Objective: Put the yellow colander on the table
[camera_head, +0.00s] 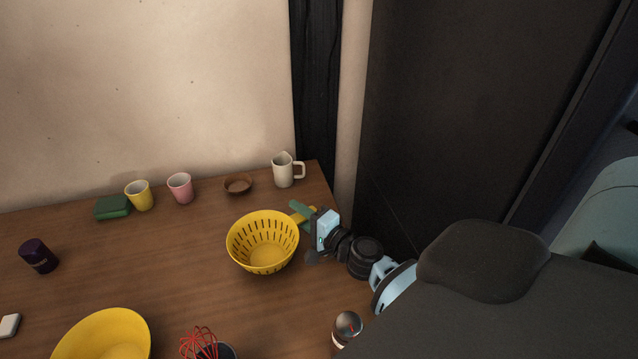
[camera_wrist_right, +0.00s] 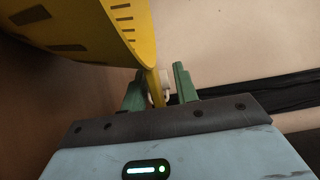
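The yellow colander (camera_head: 262,256) is upright and appears to rest on the brown wooden table (camera_head: 215,288), near its right end. Its slotted wall (camera_wrist_right: 85,25) fills the upper left of the right wrist view. My right gripper (camera_head: 304,212) is at the colander's handle, on the right side of the bowl. In the right wrist view, the green fingers (camera_wrist_right: 160,90) stand apart with the yellow handle (camera_wrist_right: 155,88) between them. A gap shows between the handle and the right-hand finger. My left gripper is not in view.
A white mug (camera_head: 284,171), brown dish (camera_head: 238,185), pink cup (camera_head: 180,188), yellow cup (camera_head: 139,195) and green box (camera_head: 113,207) line the back. A yellow bowl (camera_head: 105,338), red whisk (camera_head: 200,343) and dark-topped object (camera_head: 347,327) are at the front.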

